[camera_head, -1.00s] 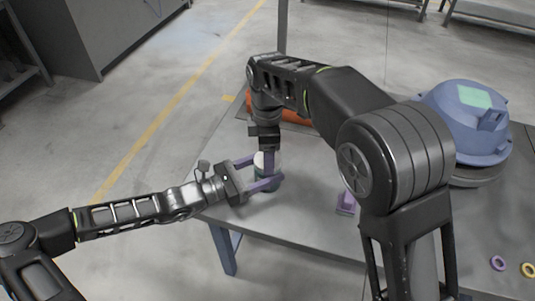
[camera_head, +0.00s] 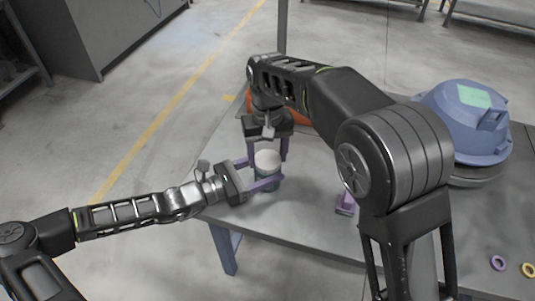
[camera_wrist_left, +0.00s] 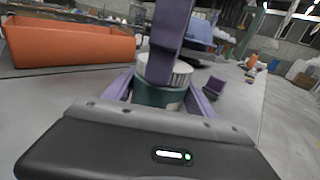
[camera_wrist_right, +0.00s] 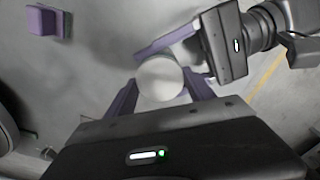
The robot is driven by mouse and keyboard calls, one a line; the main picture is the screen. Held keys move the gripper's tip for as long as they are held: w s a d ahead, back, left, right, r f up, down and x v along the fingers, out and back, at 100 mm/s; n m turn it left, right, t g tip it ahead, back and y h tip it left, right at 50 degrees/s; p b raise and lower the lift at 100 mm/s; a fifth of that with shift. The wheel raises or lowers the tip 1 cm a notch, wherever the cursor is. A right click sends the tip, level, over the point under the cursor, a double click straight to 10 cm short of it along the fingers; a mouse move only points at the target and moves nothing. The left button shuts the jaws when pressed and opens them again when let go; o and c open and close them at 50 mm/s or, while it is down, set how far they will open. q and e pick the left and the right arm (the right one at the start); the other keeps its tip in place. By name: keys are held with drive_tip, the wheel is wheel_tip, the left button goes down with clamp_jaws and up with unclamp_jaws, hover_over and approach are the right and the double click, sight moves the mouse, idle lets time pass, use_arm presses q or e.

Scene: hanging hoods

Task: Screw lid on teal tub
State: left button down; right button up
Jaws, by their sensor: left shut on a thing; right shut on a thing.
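The teal tub (camera_head: 268,183) stands upright near the table's left edge, with the white lid (camera_head: 267,159) on top of it. My left gripper (camera_head: 266,171) is shut on the tub's side, one finger on each side, as the left wrist view also shows on the tub (camera_wrist_left: 158,97). My right gripper (camera_head: 268,154) comes from above and is shut on the lid. In the right wrist view its fingers flank the round lid (camera_wrist_right: 160,79). In the left wrist view a right finger partly hides the ribbed lid (camera_wrist_left: 181,74). I cannot tell how tightly the lid sits.
An orange bin (camera_wrist_left: 65,43) stands behind the tub, partly hidden by my right arm in the head view. A blue hood (camera_head: 465,120) is at the right.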

drive_tip(key=m, duration=0.5)
drive_tip(key=o, duration=1.6)
drive_tip(key=shift+r, duration=3.75)
use_arm(q)
drive_tip(key=shift+c, duration=1.1)
unclamp_jaws()
drive_tip(key=shift+b+v, duration=0.4)
drive_tip(key=shift+v, duration=3.45)
use_arm(e)
drive_tip(key=shift+f, duration=0.4)
